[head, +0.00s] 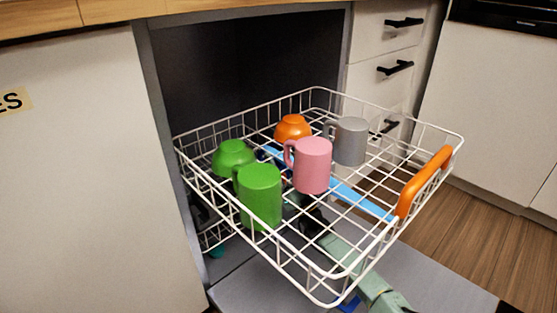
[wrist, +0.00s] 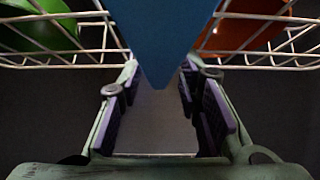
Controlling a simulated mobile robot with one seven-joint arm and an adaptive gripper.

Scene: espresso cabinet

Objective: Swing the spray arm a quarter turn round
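The blue spray arm (head: 362,202) lies under the wire rack, seen in the head view through the wires as a long strip running down to the right. In the wrist view its blue end (wrist: 160,40) comes down from the top and narrows to a point between my fingers. My gripper (wrist: 160,78) is open, with one purple-padded finger on each side of the blue end. I see gaps beside the tip, and I cannot tell whether either finger touches it. In the head view my gripper (head: 300,212) is below the rack, mostly hidden by mugs and wires.
The white wire rack (head: 330,281), with an orange handle (head: 425,182), is pulled out above my arm. It bears a green mug (head: 260,197), pink mug (head: 313,166), grey mug (head: 351,142), green bowl (head: 233,156) and orange bowl (head: 293,128). The grey door (head: 440,283) lies open below.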

